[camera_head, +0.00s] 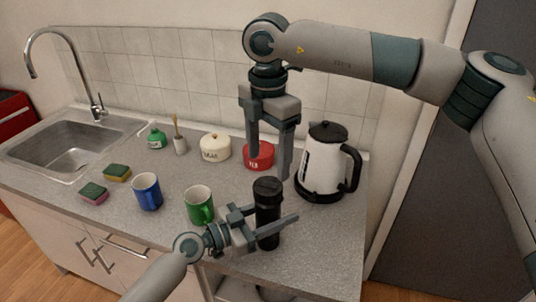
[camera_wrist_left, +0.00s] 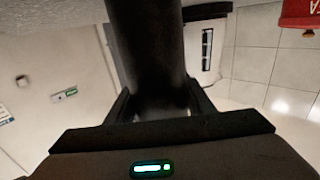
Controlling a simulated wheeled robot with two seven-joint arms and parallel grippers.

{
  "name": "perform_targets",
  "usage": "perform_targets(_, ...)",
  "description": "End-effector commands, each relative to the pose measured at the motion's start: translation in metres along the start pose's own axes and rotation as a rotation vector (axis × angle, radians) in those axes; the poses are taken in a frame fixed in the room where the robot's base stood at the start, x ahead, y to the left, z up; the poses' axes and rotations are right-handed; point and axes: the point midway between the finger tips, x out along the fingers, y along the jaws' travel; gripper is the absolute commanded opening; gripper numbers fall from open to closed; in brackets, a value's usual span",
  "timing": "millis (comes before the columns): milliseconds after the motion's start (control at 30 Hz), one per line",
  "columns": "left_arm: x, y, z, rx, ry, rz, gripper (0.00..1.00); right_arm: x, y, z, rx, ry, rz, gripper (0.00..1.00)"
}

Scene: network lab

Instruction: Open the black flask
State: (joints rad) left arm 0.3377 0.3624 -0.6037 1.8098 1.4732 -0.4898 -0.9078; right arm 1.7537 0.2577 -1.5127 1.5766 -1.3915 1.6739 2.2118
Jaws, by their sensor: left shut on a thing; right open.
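The black flask (camera_head: 267,197) stands upright near the front edge of the counter, with its dark lid (camera_head: 268,185) on top. My left gripper (camera_head: 272,222) is shut on the flask's body from the left, below the lid. In the left wrist view the flask (camera_wrist_left: 148,50) fills the middle, between the fingers. My right gripper (camera_head: 268,160) is open and empty. It points down above the flask, its fingertips a little higher than the lid and apart from it.
A white and black kettle (camera_head: 322,165) stands right of the flask. A green mug (camera_head: 199,206) and a blue mug (camera_head: 147,192) stand left. A red pot (camera_head: 259,157) and a cream pot (camera_head: 215,147) are behind. Sponges (camera_head: 117,173) and the sink (camera_head: 60,150) are farther left.

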Motion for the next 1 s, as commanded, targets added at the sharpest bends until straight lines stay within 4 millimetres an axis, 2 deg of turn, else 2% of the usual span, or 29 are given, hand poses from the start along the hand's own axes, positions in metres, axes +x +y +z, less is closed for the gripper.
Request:
perform_targets(100, 0.0, 0.0, 0.0, 0.0, 0.0, 0.0, 0.0, 0.0, 0.0, 0.0, 0.114, 0.0, 0.0, 0.68)
perform_targets(300, 0.0, 0.0, 0.0, 0.0, 0.0, 0.0, 0.0, 0.0, 0.0, 0.0, 0.213, 0.0, 0.0, 0.68)
perform_targets(767, 0.0, 0.0, 0.0, 0.0, 0.0, 0.0, 0.0, 0.002, 0.0, 0.0, 0.222, 0.0, 0.0, 0.68)
perform_targets(1000, 0.0, 0.0, 0.0, 0.0, 0.0, 0.0, 0.0, 0.018, 0.0, 0.0, 0.221, 0.0, 0.0, 0.68)
